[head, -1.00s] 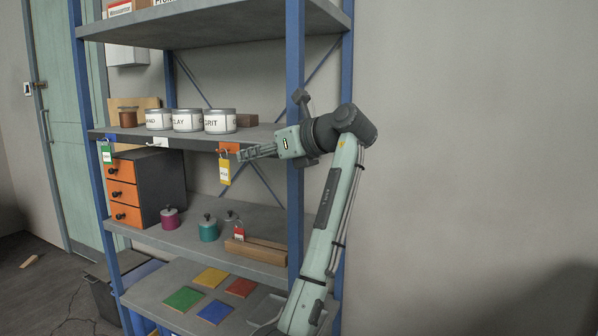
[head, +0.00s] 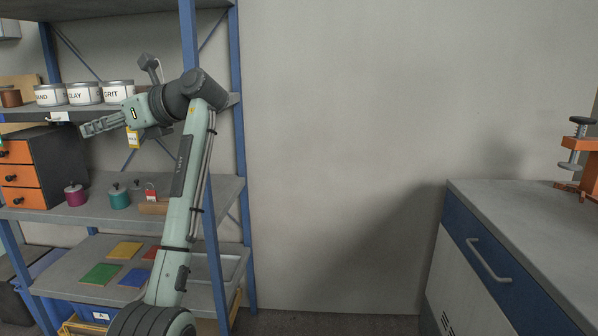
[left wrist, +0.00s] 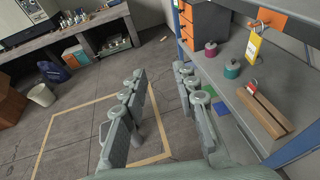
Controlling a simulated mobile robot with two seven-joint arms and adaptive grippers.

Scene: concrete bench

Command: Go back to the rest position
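My left gripper (head: 88,128) is raised in front of the blue-posted shelf rack in the head view, at about the height of the tin shelf. In the left wrist view its two fingers (left wrist: 160,85) stand apart with nothing between them, and the floor shows through the gap. The arm is bent, with the forearm rising steeply and the hand pointing left. My right gripper is in neither view.
The shelf rack (head: 187,50) holds white tins (head: 84,93), an orange-drawer box (head: 60,160), small lidded pots (head: 119,197) and coloured tiles (head: 101,273). A bench (head: 520,215) with an orange clamp (head: 583,165) stands at right. Bare wall lies between.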

